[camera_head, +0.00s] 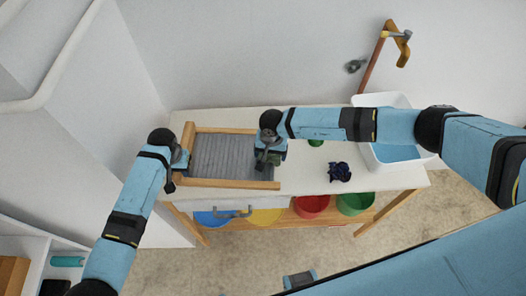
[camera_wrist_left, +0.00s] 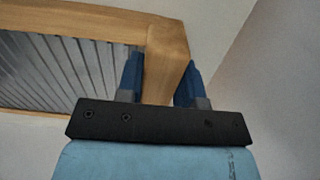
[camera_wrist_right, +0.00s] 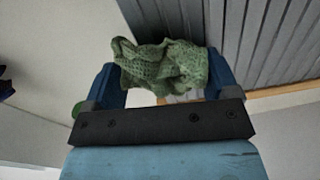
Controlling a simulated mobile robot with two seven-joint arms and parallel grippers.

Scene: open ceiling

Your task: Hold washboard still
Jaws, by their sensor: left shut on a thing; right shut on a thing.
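The washboard (camera_head: 222,153) lies on the white counter, with a wooden frame and a grey ridged metal panel. My left gripper (camera_head: 176,164) is shut on the left side of its wooden frame. In the left wrist view the fingers (camera_wrist_left: 160,78) sit on either side of a frame corner (camera_wrist_left: 163,42). My right gripper (camera_head: 268,158) is at the washboard's right side. In the right wrist view it is shut on a crumpled green knitted cloth (camera_wrist_right: 165,62), held over or against the ridged panel (camera_wrist_right: 258,38); whether it touches is unclear.
A dark crumpled cloth (camera_head: 340,171) lies on the counter (camera_head: 310,180) to the right. A white sink basin (camera_head: 392,152) with a tap (camera_head: 397,40) is further right. A green item (camera_head: 316,142) is partly hidden behind my right arm. Colored bins (camera_head: 312,205) stand on the shelf below.

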